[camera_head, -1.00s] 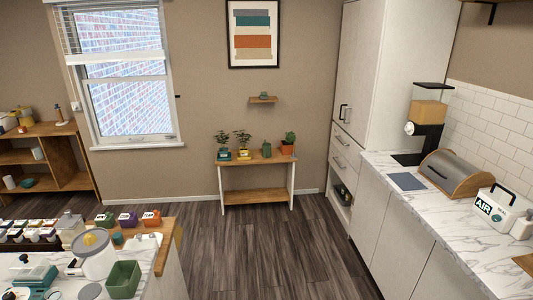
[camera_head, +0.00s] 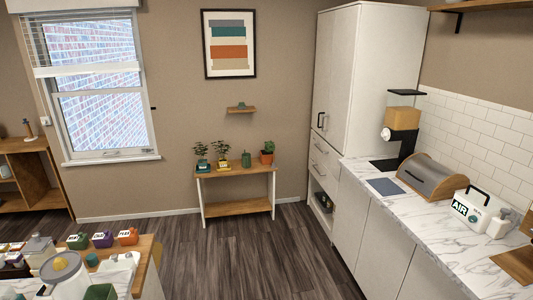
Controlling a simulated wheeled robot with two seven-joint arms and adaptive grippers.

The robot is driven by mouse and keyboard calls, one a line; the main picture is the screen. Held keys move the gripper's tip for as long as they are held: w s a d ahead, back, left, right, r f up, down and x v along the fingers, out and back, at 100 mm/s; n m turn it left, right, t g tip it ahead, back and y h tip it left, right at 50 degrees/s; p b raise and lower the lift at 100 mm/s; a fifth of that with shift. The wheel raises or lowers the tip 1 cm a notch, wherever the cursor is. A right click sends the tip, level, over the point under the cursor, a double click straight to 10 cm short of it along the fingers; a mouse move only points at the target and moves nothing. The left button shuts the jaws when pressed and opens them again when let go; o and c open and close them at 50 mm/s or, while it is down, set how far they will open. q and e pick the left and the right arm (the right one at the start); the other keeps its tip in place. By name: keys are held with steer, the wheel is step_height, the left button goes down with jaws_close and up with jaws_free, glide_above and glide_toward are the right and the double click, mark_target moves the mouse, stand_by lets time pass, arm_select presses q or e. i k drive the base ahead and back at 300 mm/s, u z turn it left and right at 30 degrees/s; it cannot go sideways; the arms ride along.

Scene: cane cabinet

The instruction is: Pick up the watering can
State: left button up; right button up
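A small green can-shaped object (camera_head: 246,159) stands upright on the wooden plant table (camera_head: 236,208) against the back wall. It looks like the watering can, but it is too small to make out a spout or handle. Potted plants stand to its left, and an orange pot with a green plant (camera_head: 267,155) stands to its right. Neither of my grippers is in view.
A marble counter (camera_head: 420,218) with a bread box (camera_head: 432,177) and white cabinets runs along the right. Dark wood floor (camera_head: 235,258) lies open between them, up to the plant table.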

mark_target(245, 158)
steer(key=z, duration=0.2)
steer(key=i, duration=4.5)
steer(key=u, duration=0.25)
